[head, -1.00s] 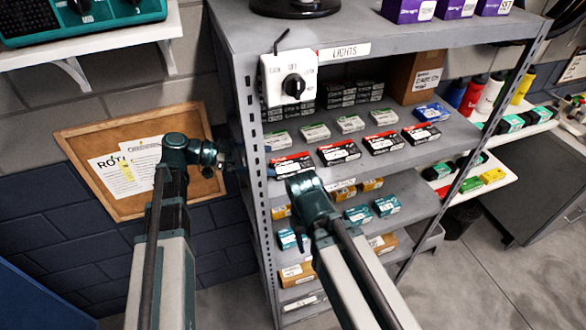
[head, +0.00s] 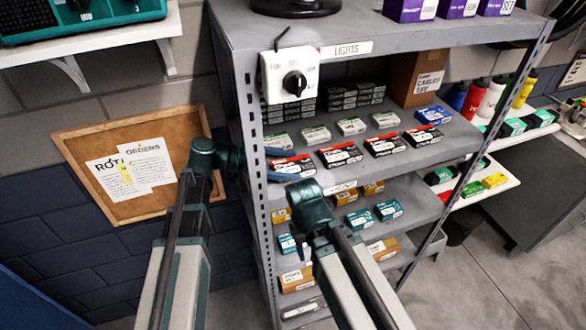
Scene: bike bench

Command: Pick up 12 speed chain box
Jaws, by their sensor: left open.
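Several black, white and red boxes, which look like chain boxes, stand in a row along the front of the shelf. The leftmost chain box (head: 293,167) is by the left post; others are the second box (head: 340,155) and the third box (head: 384,145). Their speed print is too small to read. My left gripper (head: 283,165) reaches in past the left post. Its blue fingers are apart, one toward the back and one toward the front of the leftmost box; I cannot tell if they touch it. My right gripper cannot be made out.
The grey shelf post (head: 256,180) crosses in front of my left wrist. Green-and-white boxes (head: 316,134) and a blue box (head: 433,115) stand behind the row. A white switch box (head: 290,77) hangs above. Teal boxes (head: 389,210) sit on the shelf below.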

